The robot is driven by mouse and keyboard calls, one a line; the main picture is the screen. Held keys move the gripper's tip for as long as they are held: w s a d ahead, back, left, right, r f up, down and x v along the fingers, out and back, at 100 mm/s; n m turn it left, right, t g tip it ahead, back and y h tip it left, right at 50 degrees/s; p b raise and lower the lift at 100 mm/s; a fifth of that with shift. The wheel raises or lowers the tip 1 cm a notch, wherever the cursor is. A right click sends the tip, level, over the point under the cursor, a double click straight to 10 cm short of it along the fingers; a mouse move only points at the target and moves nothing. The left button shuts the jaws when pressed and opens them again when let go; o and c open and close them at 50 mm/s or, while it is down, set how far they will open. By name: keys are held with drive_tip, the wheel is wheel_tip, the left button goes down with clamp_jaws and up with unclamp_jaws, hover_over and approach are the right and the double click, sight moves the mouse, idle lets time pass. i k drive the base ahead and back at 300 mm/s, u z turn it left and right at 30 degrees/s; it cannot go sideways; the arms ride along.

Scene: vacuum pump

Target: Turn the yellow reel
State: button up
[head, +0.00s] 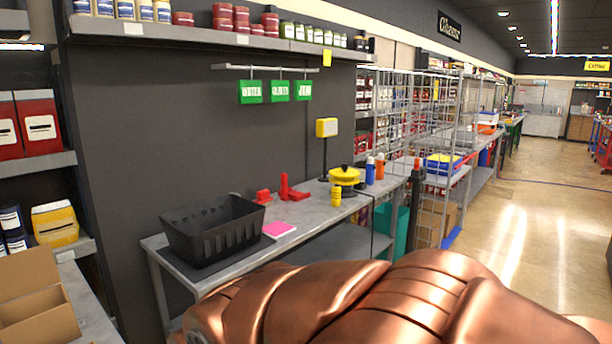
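The yellow reel (345,174) is a round yellow piece with a small dark knob on top. It stands on the grey workbench (318,214), towards the bench's far right end. A small yellow can (336,197) stands just in front of it. A yellow-framed panel (327,128) on a black post stands behind it to the left. My gripper is not in view, so its state and its distance to the reel do not show.
A black crate (212,232) sits on the near bench end, with a pink pad (279,230) and red parts (287,189) beside it. Blue (370,171) and orange (380,168) bottles stand right of the reel. A wire rack (436,165) follows. Open floor (540,230) lies right.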

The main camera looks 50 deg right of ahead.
sight(344, 175)
drive_tip(key=z, duration=1.8)
drive_tip(key=k, duration=0.6)
drive_tip(key=z, duration=0.5)
drive_tip(key=i, duration=1.25)
drive_tip(key=z, duration=0.35)
drive_tip(key=i, duration=1.65)
drive_tip(key=u, duration=0.9)
drive_tip(key=i, duration=0.95)
drive_tip(key=u, duration=1.45)
drive_tip(key=i, duration=0.5)
drive_tip(key=u, duration=0.35)
